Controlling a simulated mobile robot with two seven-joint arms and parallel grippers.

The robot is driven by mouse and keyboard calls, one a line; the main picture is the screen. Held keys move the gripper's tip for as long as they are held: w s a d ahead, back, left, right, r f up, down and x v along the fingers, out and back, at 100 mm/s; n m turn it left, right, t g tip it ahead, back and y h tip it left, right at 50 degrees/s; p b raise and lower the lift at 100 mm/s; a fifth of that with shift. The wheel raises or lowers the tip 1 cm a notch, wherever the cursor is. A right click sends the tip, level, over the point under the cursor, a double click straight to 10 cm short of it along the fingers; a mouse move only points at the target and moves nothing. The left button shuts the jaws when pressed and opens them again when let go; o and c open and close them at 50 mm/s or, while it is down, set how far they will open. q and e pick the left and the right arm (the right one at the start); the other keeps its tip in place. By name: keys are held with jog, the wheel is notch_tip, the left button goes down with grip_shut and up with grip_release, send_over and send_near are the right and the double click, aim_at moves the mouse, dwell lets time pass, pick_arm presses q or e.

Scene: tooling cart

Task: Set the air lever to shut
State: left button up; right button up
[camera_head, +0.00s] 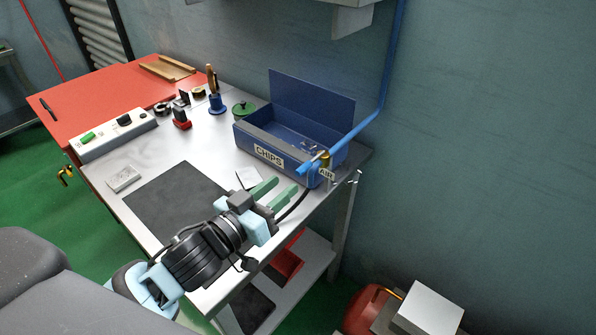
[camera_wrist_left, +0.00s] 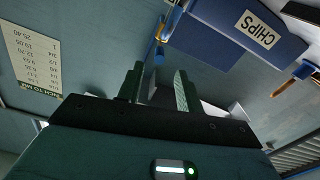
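The air lever (camera_head: 308,166) is a blue handle at the front right corner of the CHIPS bin, by a small brass valve body (camera_head: 325,158) and an AIR label (camera_head: 327,174). It points to the lower left, roughly along the line of the blue pipe. In the left wrist view brass and blue valve parts (camera_wrist_left: 161,30) show ahead of the fingers; the lever's exact angle is hard to tell there. My left gripper (camera_head: 274,193) is open and empty, in front of and below the lever, apart from it. Its fingers (camera_wrist_left: 158,90) also show in the wrist view. My right gripper is not in view.
The blue CHIPS bin (camera_head: 252,150) stands behind the gripper on the metal cart top. The blue pipe (camera_head: 384,85) runs down the wall to the valve. A dark mat (camera_head: 170,205) lies left of the gripper; small tools stand farther back.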

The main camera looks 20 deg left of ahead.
aim_at(298, 170)
pick_arm(q)
jog(key=shift+x, duration=3.15)
grip_shut()
